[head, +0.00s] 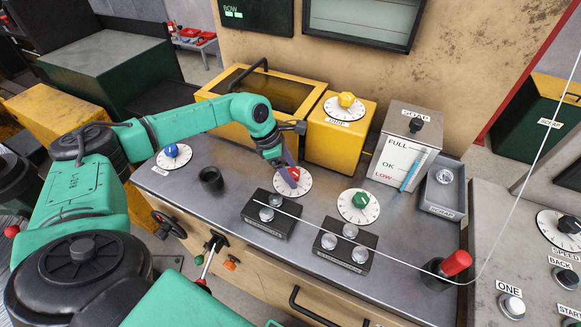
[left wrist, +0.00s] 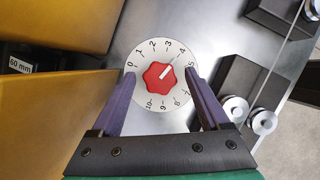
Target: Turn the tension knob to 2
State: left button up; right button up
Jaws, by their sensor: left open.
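A red knob (head: 294,173) sits on a white numbered dial (head: 304,188) on the grey bench top. In the left wrist view the same red knob (left wrist: 160,76) has a white pointer line aimed up and right, about at 4. My left gripper (head: 287,172) is over this dial from above, open, and its purple fingers (left wrist: 160,77) stand either side of the knob with gaps. No label reading tension is legible. Other knobs are blue (head: 171,150), green (head: 360,200) and yellow (head: 346,99), each on a white dial. My right gripper is not in view.
Black blocks with silver posts (head: 272,213) and (head: 346,247) stand in front of the dial, carrying a thin wire. A yellow box (head: 258,103) stands behind. A soap box (head: 405,150), grey tray (head: 440,190) and red-handled tool (head: 455,262) are right.

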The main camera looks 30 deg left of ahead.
pick_arm(q)
grip_shut()
jog(key=shift+n, duration=0.5)
jog(key=shift+n+t+y+b, duration=0.35)
jog(key=shift+n+t, duration=0.15)
jog(key=shift+n, duration=0.5)
jog(key=shift+f+n+t+b, duration=0.1)
jog(key=shift+n+t+b, duration=0.25)
jog(key=shift+n, duration=0.55)
jog(key=n+y+b, duration=0.1)
jog(key=n, duration=0.1)
jog(key=n+y+b, duration=0.1)
jog(key=n, duration=0.1)
jog(key=shift+d+t+b, duration=0.2)
jog(key=shift+t+b, duration=0.05)
jog(key=shift+b, duration=0.05)
jog(key=shift+n+y+b, duration=0.25)
jog(key=shift+n+b, duration=0.35)
jog(key=shift+n, duration=0.3)
jog(key=shift+s, duration=0.1)
jog(key=shift+r, duration=0.2)
